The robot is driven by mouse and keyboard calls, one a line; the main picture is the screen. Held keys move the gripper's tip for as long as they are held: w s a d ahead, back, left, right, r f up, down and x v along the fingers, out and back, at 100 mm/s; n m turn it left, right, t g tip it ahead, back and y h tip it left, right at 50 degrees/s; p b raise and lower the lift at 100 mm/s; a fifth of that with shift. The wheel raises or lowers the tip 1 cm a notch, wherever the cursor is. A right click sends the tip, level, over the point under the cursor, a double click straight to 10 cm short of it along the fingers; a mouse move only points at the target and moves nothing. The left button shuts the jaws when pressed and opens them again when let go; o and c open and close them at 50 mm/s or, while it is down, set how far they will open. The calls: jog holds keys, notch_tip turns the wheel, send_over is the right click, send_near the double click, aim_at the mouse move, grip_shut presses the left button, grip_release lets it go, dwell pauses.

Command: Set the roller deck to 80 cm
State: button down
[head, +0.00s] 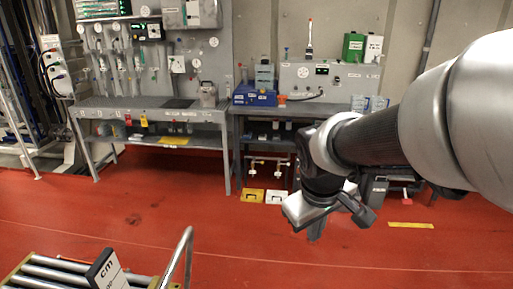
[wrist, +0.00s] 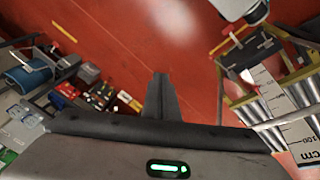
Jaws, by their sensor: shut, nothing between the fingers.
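The roller deck (head: 50,272) shows at the bottom left of the head view, cut off by the frame edge. It has grey metal rollers in a yellow frame. A scale plate (head: 108,272) marked "cm" stands at its right side, beside a bent metal tube (head: 180,255). In the wrist view the roller deck (wrist: 244,110) is at the right, with the scale plate (wrist: 280,112) showing "cm" and 100. I cannot read the deck's height. My gripper (head: 316,234) is shut and empty, pointing down over open floor, well apart from the deck. Its fingers (wrist: 159,84) also show in the wrist view.
Two grey workbenches (head: 150,105) with tools and boxes line the back wall. A yellow box (head: 252,195) and a white box (head: 276,197) sit on the floor before them. The red floor (head: 150,215) between the benches and the deck is clear. A yellow strip (head: 410,225) lies at right.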

jog(key=w+a+f+n+g+y+b, duration=0.1)
jog(key=w+a+f+n+b, duration=0.1)
jog(key=a+f, duration=0.5)
jog(key=w+a+f+n+g+y+b, duration=0.1)
jog(key=a+f, duration=0.7)
jog(key=f, duration=1)
jog(key=w+a+f+n+g+y+b, duration=0.1)
jog(key=w+a+f+n+y+b, duration=0.2)
jog(key=f, duration=0.9)
jog(key=w+a+n+b, duration=0.1)
jog(key=a+n+b, duration=0.1)
jog(key=a+n, duration=0.1)
jog(key=shift+a+f+n+g+b, duration=0.15)
jog(key=shift+a+n+g+b, duration=0.2)
jog(key=shift+a, duration=0.35)
jog(key=f, duration=0.4)
jog(key=f+b, duration=0.1)
jog(key=f, duration=0.2)
jog(key=s+f+b, duration=0.1)
jog(key=f, duration=0.3)
jog(key=shift+f, duration=0.3)
